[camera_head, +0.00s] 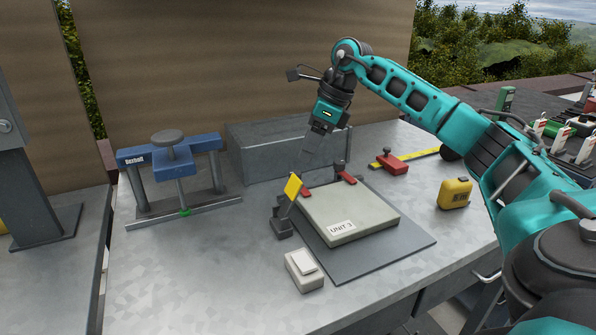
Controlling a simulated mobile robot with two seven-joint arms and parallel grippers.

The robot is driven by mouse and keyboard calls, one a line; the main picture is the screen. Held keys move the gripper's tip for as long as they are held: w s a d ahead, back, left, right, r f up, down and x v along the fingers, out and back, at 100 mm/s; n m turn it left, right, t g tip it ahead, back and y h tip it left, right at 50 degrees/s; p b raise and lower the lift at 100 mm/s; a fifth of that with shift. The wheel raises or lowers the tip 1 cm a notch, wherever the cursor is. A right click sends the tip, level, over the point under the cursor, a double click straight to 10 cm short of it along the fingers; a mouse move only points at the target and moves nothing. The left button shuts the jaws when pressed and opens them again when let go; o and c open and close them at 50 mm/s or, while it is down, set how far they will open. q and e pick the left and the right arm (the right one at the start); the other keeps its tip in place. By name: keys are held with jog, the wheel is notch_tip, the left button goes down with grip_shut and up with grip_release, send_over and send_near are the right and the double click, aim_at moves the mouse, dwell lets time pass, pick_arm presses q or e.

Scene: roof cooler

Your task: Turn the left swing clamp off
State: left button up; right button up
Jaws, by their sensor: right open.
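A pale slab marked "UNIT" (350,210) lies on a dark grey base plate (400,247) on the metal bench. At its left corner stands what looks like the left swing clamp (282,222), a dark block with a raised lever and a yellow tip (293,186). Two red pads, left (305,190) and right (346,177), show at the slab's back edge; I cannot tell whether they press on it. My right gripper (322,158) hangs above and behind the slab's back edge, open and empty, apart from the yellow tip. My left gripper is not in view.
A blue press (170,155) stands at the left and a grey metal block (265,150) behind. A white switch box (304,270) sits in front. A red tool (392,163), a yellow strip (418,155) and a yellow tape measure (455,193) lie right. The bench's front left is clear.

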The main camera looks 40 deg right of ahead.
aim_at(296, 172)
jog(key=x, duration=0.6)
jog(key=shift+w+f+b, duration=0.1)
jog(key=shift+w+b, duration=0.05)
jog(key=shift+b, duration=0.25)
grip_shut()
